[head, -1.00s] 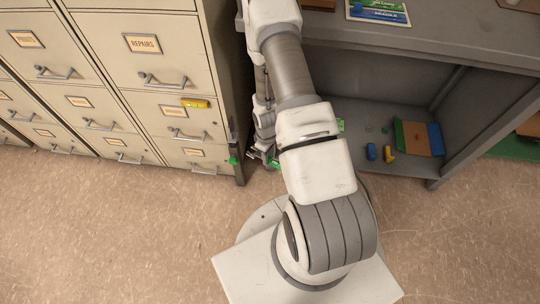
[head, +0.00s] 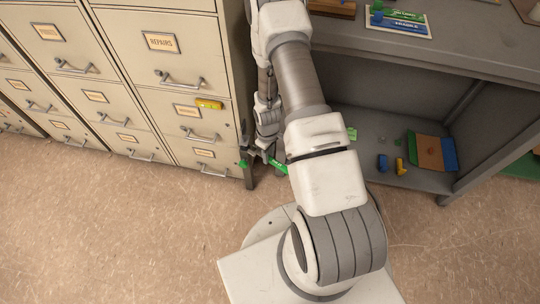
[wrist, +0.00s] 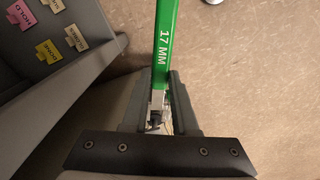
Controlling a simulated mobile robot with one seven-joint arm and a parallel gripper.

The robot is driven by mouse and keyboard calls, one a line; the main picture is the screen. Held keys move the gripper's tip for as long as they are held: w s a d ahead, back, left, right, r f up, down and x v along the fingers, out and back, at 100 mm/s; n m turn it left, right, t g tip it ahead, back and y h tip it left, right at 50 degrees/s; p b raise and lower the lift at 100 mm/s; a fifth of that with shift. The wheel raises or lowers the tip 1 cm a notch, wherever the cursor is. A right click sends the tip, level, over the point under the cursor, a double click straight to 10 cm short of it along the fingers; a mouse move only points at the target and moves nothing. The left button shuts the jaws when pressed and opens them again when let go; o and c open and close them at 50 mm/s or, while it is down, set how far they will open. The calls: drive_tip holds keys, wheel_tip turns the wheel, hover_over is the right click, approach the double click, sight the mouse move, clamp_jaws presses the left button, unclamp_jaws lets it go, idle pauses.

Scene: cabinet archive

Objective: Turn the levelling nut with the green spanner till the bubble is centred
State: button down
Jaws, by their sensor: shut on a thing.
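My gripper (wrist: 155,108) is shut on the green spanner (wrist: 165,45), marked 17 MM, which points away from the jaws in the wrist view. In the head view the spanner (head: 277,166) shows partly beside my arm, low between the cabinet and the shelf unit. A yellow level (head: 209,104) is on a drawer front of the filing cabinet (head: 185,155); its bubble is too small to read. A small green part (head: 243,163) sits by the cabinet's right front edge; I cannot tell what it is. I cannot make out the levelling nut or the spanner's far end.
The grey shelf unit (head: 480,55) stands right of my arm. A blue piece (head: 382,162) and a yellow piece (head: 400,167) lie on its lower shelf. Several coloured tags, one marked HOLD (wrist: 20,12), show in the wrist view. The floor (head: 110,230) in front is clear.

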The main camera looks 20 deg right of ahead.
sight(258, 152)
drive_tip(key=shift+w+a+b, duration=0.2)
drive_tip(key=shift+w+a, duration=0.15)
drive_tip(key=shift+w, duration=0.3)
drive_tip(key=shift+w+a+b, duration=0.25)
drive_tip(key=shift+w+a, duration=0.15)
drive_tip(key=shift+w, duration=0.25)
drive_tip(key=shift+w+a+b, duration=0.2)
drive_tip(key=shift+w+a, duration=0.15)
drive_tip(key=shift+w, duration=0.3)
drive_tip(key=s+a+m, duration=0.4)
drive_tip(key=a+m, duration=0.4)
drive_tip(key=m, duration=0.2)
drive_tip(key=shift+s+m, duration=0.15)
drive_tip(key=shift+m, duration=0.25)
drive_tip(key=shift+s+a, duration=0.1)
drive_tip(key=shift+s, duration=0.05)
drive_tip(key=shift+s+a, duration=0.35)
drive_tip(key=shift+s, duration=0.35)
drive_tip(key=shift+s+a, duration=0.3)
drive_tip(key=shift+s, duration=0.45)
drive_tip(key=shift+s+a, duration=0.35)
drive_tip(key=shift+s, duration=0.35)
drive_tip(key=shift+d, duration=0.1)
